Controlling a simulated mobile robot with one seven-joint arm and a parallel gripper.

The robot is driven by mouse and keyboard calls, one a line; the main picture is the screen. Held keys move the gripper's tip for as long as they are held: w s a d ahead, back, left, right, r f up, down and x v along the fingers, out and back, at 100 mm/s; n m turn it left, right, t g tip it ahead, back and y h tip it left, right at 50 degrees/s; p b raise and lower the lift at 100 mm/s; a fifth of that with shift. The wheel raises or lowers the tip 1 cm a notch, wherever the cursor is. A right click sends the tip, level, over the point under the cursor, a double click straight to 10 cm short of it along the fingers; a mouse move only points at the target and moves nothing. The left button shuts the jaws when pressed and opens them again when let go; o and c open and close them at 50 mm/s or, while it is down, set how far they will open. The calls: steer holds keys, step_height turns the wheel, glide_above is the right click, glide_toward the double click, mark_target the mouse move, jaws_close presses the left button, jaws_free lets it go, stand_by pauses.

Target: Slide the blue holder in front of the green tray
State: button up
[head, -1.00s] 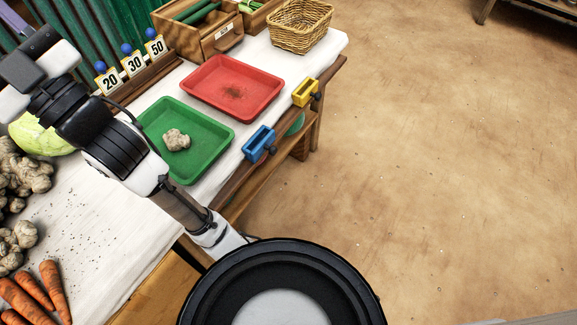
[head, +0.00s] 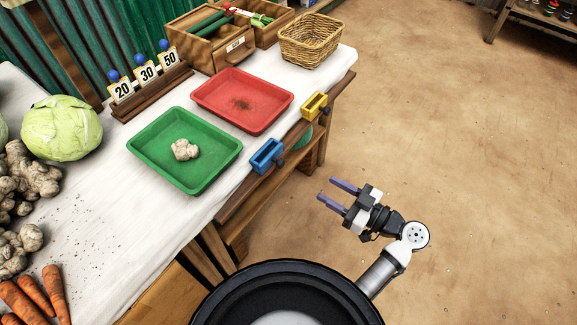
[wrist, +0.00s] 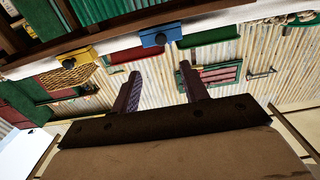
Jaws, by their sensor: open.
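The blue holder (head: 267,156) sits on the wooden rail along the table's front edge, near the right corner of the green tray. The green tray (head: 150,145) lies on the white cloth with a knobbly root (head: 184,149) in it. My gripper (head: 332,194) is open and empty, out over the floor to the right of the blue holder and apart from it. In the wrist view, the open fingers (wrist: 163,80) point toward the rail, with the blue holder (wrist: 160,38) above them.
A yellow holder (head: 315,106) sits farther along the same rail, by the red tray (head: 262,124). Number cards (head: 146,73), wooden boxes (head: 195,50) and a wicker basket (head: 311,47) stand behind. Cabbage, roots and carrots (head: 40,296) lie at left.

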mark_target(283, 164)
steer(key=p+x, duration=0.3)
steer(key=x, duration=0.9)
steer(key=shift+s+r, duration=0.1)
steer(key=shift+p+x, duration=0.35)
steer(key=shift+x, duration=0.45)
steer(key=shift+c, duration=0.4)
jaws_close()
